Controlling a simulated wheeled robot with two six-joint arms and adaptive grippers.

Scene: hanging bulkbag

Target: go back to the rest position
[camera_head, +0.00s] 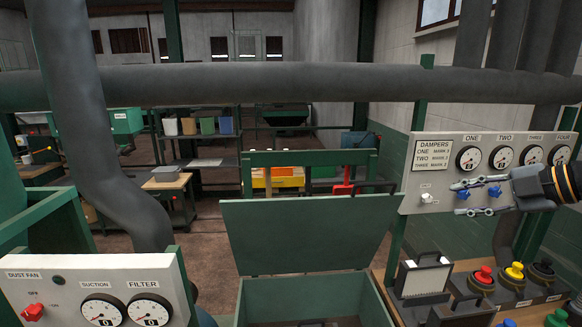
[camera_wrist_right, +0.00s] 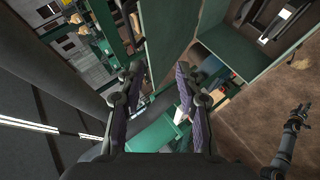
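My right gripper (camera_head: 466,197) reaches in from the right in the head view, in front of the dampers panel (camera_head: 425,190). Its two fingers are spread apart, with the panel's blue knobs showing behind them. In the right wrist view the fingers of this gripper (camera_wrist_right: 158,92) stand wide apart with nothing held between them. My left gripper does not show in the head view. A grey jointed part (camera_wrist_right: 289,140) at the right of the wrist view looks like my left arm's end; its fingers are too unclear to read.
A green bin with a raised lid (camera_head: 310,235) stands front centre. A dust fan panel (camera_head: 100,290) is front left. A thick grey pipe (camera_head: 270,85) crosses above. Coloured buttons (camera_head: 514,271) and a framed filter (camera_head: 423,275) sit on the bench at right, below the gripper.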

